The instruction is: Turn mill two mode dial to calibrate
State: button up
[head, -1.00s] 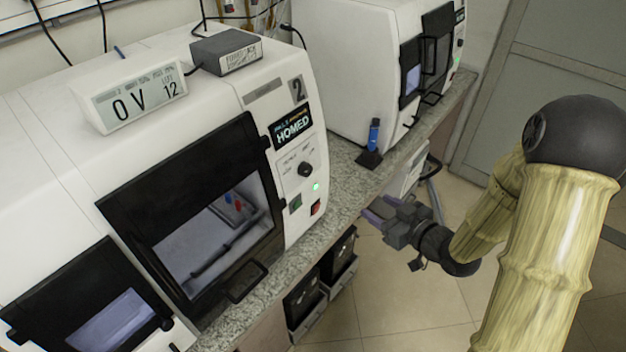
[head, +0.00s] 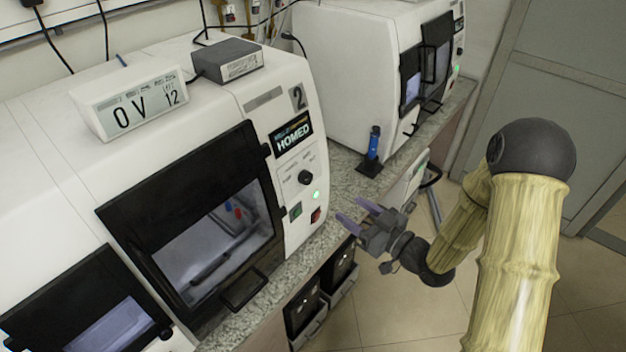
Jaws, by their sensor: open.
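Mill two (head: 150,110) is the white machine on the left, marked with a 2 and a display reading HOMED (head: 293,136). Its mode dial (head: 305,177) is a small black round knob on the front panel, below that display. The dial's small lettering is too fine to read, so its setting cannot be told. My gripper (head: 356,213) is open and empty, its two purple fingers pointing left towards the panel. It is to the right of and below the dial, apart from it.
A green light (head: 317,195), a green button (head: 296,211) and a red switch (head: 315,215) sit just below the dial. A blue-handled tool in a black stand (head: 370,165) is on the granite counter (head: 345,165). A second white machine (head: 345,60) stands behind.

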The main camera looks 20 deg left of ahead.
aim_at(309, 180)
jog(key=p+x, duration=0.4)
jog(key=x, duration=1)
jog(key=shift+c, duration=0.2)
jog(key=c, duration=0.9)
